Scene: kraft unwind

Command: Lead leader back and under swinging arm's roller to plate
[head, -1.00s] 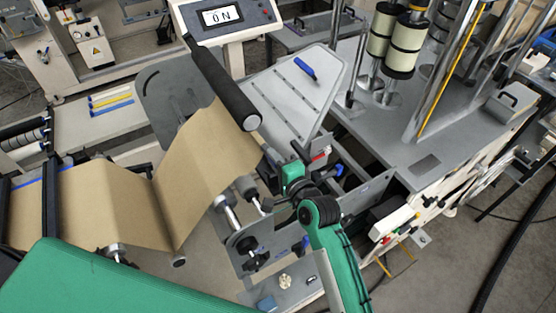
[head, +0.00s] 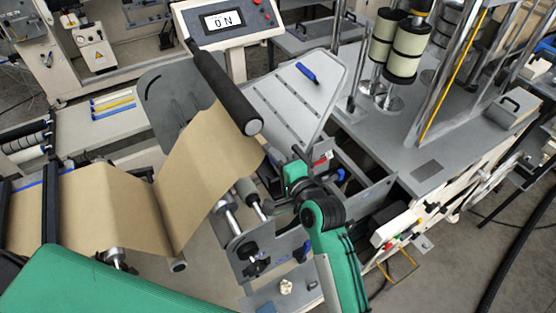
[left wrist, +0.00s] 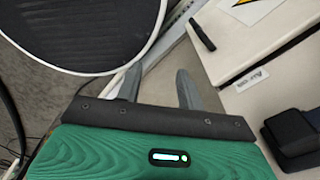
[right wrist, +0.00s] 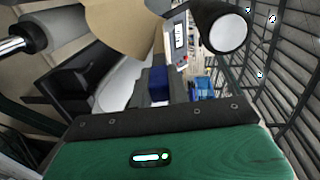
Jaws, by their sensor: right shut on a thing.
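The brown kraft leader (head: 195,165) dips at its middle and rises on the right to the black roller (head: 225,92). Its end passes below that roller toward my right gripper (head: 290,168). The leader (right wrist: 118,22) and the black roller (right wrist: 224,28) also show in the right wrist view. A slanted grey plate (head: 285,105) with slots lies right of the roller. My left gripper (left wrist: 158,85) shows in the left wrist view, fingers apart and empty.
A display reading "ON" (head: 222,21) stands behind the black roller. A blue-handled item (head: 306,72) lies on the plate. Cream rolls on posts (head: 404,55) stand on the grey machine table (head: 425,140) at the right. Metal shafts (head: 227,215) stick out below the leader.

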